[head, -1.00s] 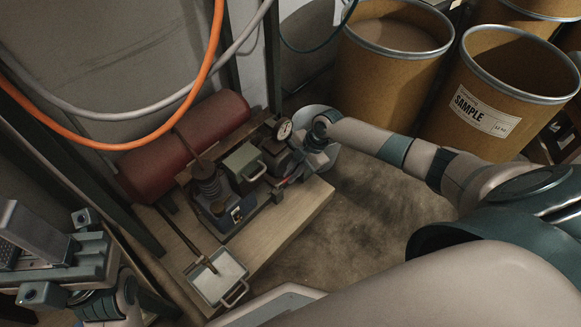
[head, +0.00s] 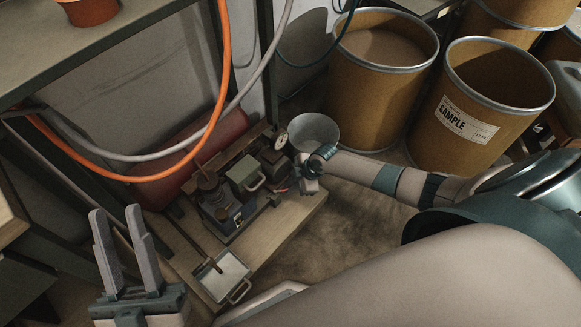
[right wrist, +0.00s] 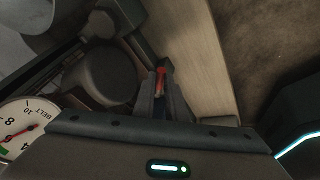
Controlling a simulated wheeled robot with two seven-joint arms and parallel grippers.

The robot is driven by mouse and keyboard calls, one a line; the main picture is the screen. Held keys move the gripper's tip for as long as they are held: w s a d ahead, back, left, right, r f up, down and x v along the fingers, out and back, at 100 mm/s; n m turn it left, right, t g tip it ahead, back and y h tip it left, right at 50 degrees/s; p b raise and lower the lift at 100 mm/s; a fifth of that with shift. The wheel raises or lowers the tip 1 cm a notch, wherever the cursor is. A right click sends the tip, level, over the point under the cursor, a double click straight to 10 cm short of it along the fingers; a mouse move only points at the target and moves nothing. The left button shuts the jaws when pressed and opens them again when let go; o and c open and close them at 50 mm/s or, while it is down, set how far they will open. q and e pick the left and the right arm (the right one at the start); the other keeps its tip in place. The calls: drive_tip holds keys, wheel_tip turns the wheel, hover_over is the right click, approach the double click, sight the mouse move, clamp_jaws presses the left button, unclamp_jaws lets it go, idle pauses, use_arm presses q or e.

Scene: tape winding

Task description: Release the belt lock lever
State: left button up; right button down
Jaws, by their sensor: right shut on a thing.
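The belt machine (head: 238,190) sits on a low wooden platform, with a round gauge (head: 281,138) at its right end. In the right wrist view, a red-tipped lever (right wrist: 161,78) stands between the fingers of my right gripper (right wrist: 160,98), which is shut on it. The lever's lower part is hidden by the fingers. The gauge, marked BELT, also shows in the right wrist view (right wrist: 22,125). In the head view, my right gripper (head: 308,186) is at the machine's right end. My left gripper (head: 117,210) is open and empty, fingers up, at lower left.
A white tray with a handle (head: 222,275) is at the platform's front. Orange (head: 215,110) and grey hoses hang over the machine. A grey bucket (head: 315,130) stands behind my right gripper. Brown drums (head: 380,85) stand at the back right. The floor right of the platform is clear.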

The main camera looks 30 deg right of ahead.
use_arm(q)
drive_tip(key=w+d+f+g+y+p, duration=0.1)
drive_tip(key=w+f+g+p, duration=0.1)
drive_tip(key=f+g, duration=0.4)
drive_tip(key=w+f+g+y+p, duration=0.1)
drive_tip(key=w+f+g+p, duration=0.15)
drive_tip(key=f, duration=0.55)
drive_tip(key=s+a+f+g+y+p, duration=0.5)
drive_tip(key=s+a+f+g+p, duration=0.3)
drive_tip(key=f+g, duration=0.4)
drive_tip(key=shift+s+a+f+n, duration=0.3)
drive_tip(key=shift+s+a+n, duration=0.1)
drive_tip(key=shift+s+a, duration=0.65)
use_arm(e)
drive_tip(key=shift+s+a+m+t+h, duration=0.25)
drive_tip(key=shift+s+a+m+h, duration=0.35)
drive_tip(key=shift+m, duration=1.1)
drive_tip(key=shift+s+a+m+t+h, duration=0.2)
drive_tip(key=shift+s+a+m+h, duration=0.4)
drive_tip(key=shift+m, duration=1.1)
drive_tip(key=shift+s+a+m+t+h, duration=0.3)
drive_tip(key=shift+a+m+h, duration=0.5)
drive_tip(key=shift+m, duration=0.9)
use_arm(q)
drive_tip(key=shift+s+d, duration=0.1)
drive_tip(key=shift+d, duration=0.05)
use_arm(e)
drive_tip(key=c, duration=2.1)
unclamp_jaws()
